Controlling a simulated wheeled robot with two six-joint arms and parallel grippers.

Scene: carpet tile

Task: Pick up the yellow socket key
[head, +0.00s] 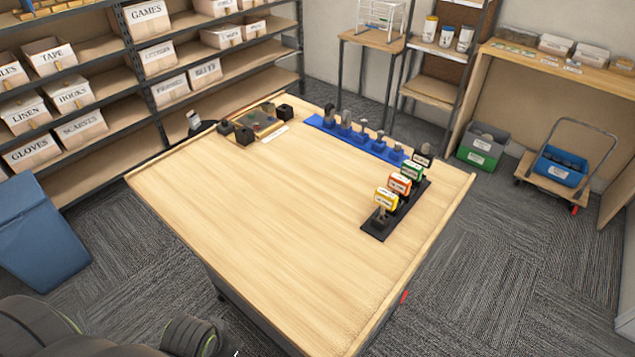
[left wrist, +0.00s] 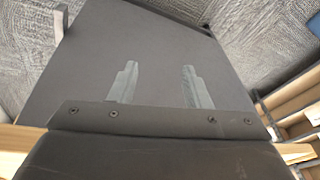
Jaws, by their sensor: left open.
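The yellow socket key (head: 387,198) has a yellow block-shaped head with a white label, its print too small to read. It stands upright in the near end of a black rack (head: 373,232) on the right side of the table. My left gripper shows in the left wrist view (left wrist: 158,78), with its two grey fingers apart and nothing between them. It is away from the key, which does not show in that view. My right gripper is in neither view.
Behind the yellow key in the same rack stand an orange key (head: 400,184), a green key (head: 413,170) and a black one (head: 423,155). A blue rack (head: 318,123) with grey pieces runs along the table's far edge. The table's middle (head: 270,205) is bare. A blue bin (head: 40,235) stands left.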

